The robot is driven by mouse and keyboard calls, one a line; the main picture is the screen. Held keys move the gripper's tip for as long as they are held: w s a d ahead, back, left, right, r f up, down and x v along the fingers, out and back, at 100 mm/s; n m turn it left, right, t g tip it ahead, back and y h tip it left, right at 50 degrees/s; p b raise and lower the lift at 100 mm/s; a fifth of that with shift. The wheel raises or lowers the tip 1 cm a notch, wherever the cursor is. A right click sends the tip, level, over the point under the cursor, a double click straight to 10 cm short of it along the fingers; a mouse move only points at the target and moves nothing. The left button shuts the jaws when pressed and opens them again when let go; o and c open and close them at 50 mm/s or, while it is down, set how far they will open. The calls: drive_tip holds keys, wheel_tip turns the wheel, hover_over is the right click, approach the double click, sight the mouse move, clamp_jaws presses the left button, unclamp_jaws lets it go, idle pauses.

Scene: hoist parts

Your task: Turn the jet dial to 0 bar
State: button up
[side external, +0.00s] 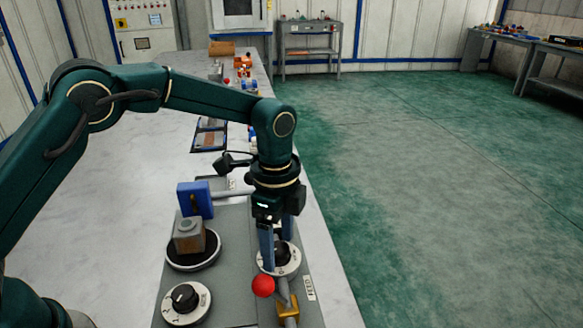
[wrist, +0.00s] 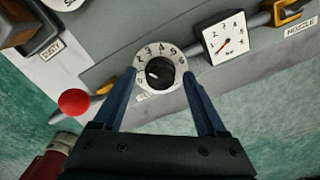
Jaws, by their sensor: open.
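A round dial with a white numbered rim (wrist: 173,54) and a black knob (wrist: 159,71) sits on the grey panel in the wrist view. I take it to be the jet dial, but its label is mostly hidden. It also shows in the side view as a white-rimmed dial (side external: 292,262). My gripper (wrist: 160,75) is open, with one blue finger on each side of the dial; whether they touch the knob I cannot tell. In the side view, my gripper (side external: 274,266) points down at this dial. The knob's exact setting is too small to read.
A square white bar gauge (wrist: 224,39) is beside the dial, its needle pointing lower left. A red ball (wrist: 73,102) is on the panel's other side. Another dial (side external: 186,302), a dark round plate (side external: 193,262) with a block, and a blue part (side external: 195,199) stand nearby.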

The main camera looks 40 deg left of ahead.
clamp_jaws()
drive_tip(key=shift+n, duration=0.3)
drive_tip(key=n, duration=1.1)
idle(0.4)
drive_tip(key=shift+n, duration=0.3)
unclamp_jaws()
